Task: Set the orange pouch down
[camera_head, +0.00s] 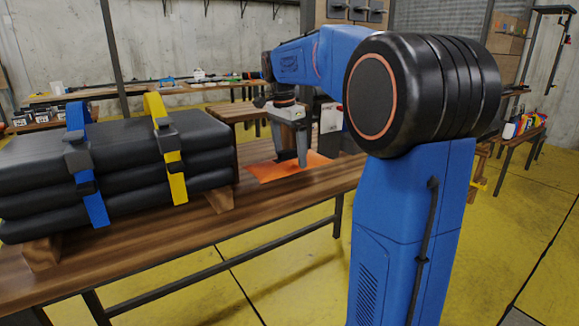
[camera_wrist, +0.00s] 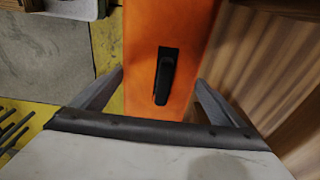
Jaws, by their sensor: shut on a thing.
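The orange pouch (camera_head: 272,171) is flat, at the far side of the wooden bench, right of the black bundle. My gripper (camera_head: 302,162) points down over it and is shut on it. In the wrist view the pouch (camera_wrist: 142,70) runs between the two fingers of my gripper (camera_wrist: 160,85), with a black clip or handle (camera_wrist: 165,76) on its face. Wood shows to its right and yellow floor to its left. I cannot tell whether its underside touches the bench. My gripper and arm hide part of the pouch in the head view.
The wooden bench (camera_head: 130,258) carries a folded black bundle (camera_head: 120,145) with a blue strap (camera_head: 96,208) and a yellow strap (camera_head: 178,188), resting on wooden blocks. Bare bench top lies in front of the pouch. Other tables stand behind and at right.

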